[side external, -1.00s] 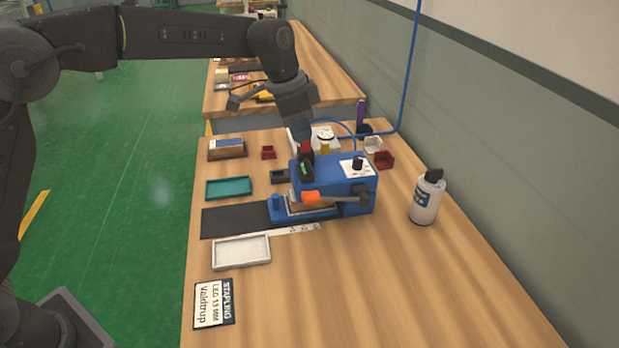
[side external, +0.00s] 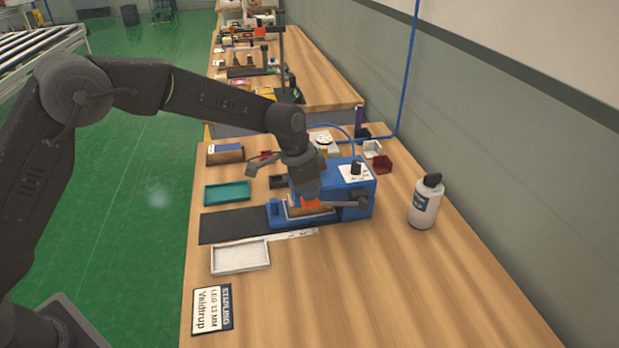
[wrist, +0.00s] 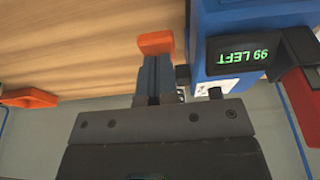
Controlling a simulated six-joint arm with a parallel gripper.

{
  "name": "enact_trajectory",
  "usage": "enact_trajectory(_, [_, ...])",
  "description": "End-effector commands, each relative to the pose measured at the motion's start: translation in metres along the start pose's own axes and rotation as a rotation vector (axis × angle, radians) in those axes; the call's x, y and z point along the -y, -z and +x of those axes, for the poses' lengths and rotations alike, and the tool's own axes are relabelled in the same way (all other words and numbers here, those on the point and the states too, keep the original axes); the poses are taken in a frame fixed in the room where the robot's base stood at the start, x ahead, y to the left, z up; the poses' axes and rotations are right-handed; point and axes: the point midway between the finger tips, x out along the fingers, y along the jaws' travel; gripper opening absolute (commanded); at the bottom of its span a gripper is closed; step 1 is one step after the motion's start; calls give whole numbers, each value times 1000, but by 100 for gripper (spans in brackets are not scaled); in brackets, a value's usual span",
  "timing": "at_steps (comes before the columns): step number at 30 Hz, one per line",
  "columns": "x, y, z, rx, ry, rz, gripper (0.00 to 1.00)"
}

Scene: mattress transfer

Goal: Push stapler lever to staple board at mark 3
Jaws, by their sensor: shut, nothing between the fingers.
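The blue stapler (side external: 350,187) stands on the wooden bench. Its lever (side external: 345,203) has a grey arm and an orange end (side external: 311,202), which faces left over the front of the stapler. A brown board (side external: 294,210) shows partly under the stapler head; the rest is hidden. My gripper (side external: 309,184) is shut and empty, right at the lever's orange end. In the wrist view the shut fingers (wrist: 152,75) point at the orange end (wrist: 155,43); I cannot tell whether they touch. The stapler's display (wrist: 243,56) reads "99 LEFT". The number strip (side external: 295,234) is too small to read.
A black mat (side external: 232,226) lies left of the stapler, with a white tray (side external: 240,257) and a teal tray (side external: 227,193) nearby. A white bottle (side external: 425,203) stands at the right. A sign (side external: 212,309) lies at the front left. The front bench is clear.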

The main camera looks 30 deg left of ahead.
Motion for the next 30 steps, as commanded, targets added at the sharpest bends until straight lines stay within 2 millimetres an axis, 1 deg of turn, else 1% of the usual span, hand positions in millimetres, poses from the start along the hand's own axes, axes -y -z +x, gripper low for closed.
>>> enact_trajectory(11, [0,-2,3,2,-1,-1,0])
enact_trajectory(14, [0,-12,15,5,-3,-1,0])
enact_trajectory(16, [0,-22,28,-1,-6,-3,0])
enact_trajectory(21, [-1,-26,40,-89,-6,-1,0])
enact_trajectory(25, [0,-32,53,-106,-2,-1,0])
enact_trajectory(30, [0,-32,55,-107,0,0,0])
